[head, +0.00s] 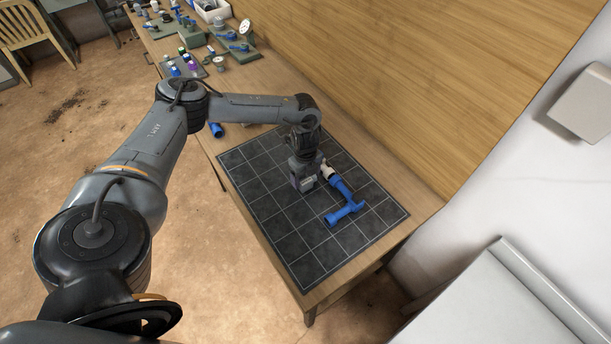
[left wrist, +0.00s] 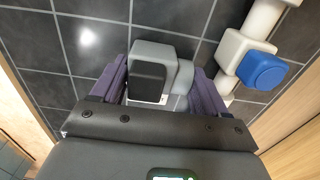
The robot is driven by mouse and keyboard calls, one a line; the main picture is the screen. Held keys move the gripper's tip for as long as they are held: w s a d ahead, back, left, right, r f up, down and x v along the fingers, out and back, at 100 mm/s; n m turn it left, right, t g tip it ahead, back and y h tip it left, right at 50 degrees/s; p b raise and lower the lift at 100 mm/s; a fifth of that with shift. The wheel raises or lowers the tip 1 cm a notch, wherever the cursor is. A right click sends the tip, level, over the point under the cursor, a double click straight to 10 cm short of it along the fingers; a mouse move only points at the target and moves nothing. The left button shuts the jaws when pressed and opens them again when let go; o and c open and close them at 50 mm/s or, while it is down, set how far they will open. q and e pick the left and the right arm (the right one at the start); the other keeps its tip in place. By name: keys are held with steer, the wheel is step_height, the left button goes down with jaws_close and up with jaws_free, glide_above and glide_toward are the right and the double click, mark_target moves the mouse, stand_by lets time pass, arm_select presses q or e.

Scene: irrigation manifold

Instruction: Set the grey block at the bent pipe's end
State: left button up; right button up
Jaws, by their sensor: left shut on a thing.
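My left gripper (head: 303,180) is low over the dark tiled mat, pointing down. In the left wrist view its two purple fingers (left wrist: 158,88) stand on either side of the grey block (left wrist: 158,62), which has a darker grey face, and they are shut on it. In the head view the block is mostly hidden by the gripper. The left wrist view shows white pipe and a white fitting with a blue cap (left wrist: 263,70) right of the block. Whether block and pipe touch is unclear.
The dark tiled mat (head: 290,240) covers the near end of the wooden bench; its front part is clear. A blue cylinder (head: 216,130) lies near the mat's far left corner. Several fittings, gauges and a white bin (head: 211,12) stand farther back. A wooden wall borders the bench's right.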

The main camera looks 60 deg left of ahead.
arm_select(q)
steer(key=shift+f, duration=0.15)
steer(key=o, duration=1.4)
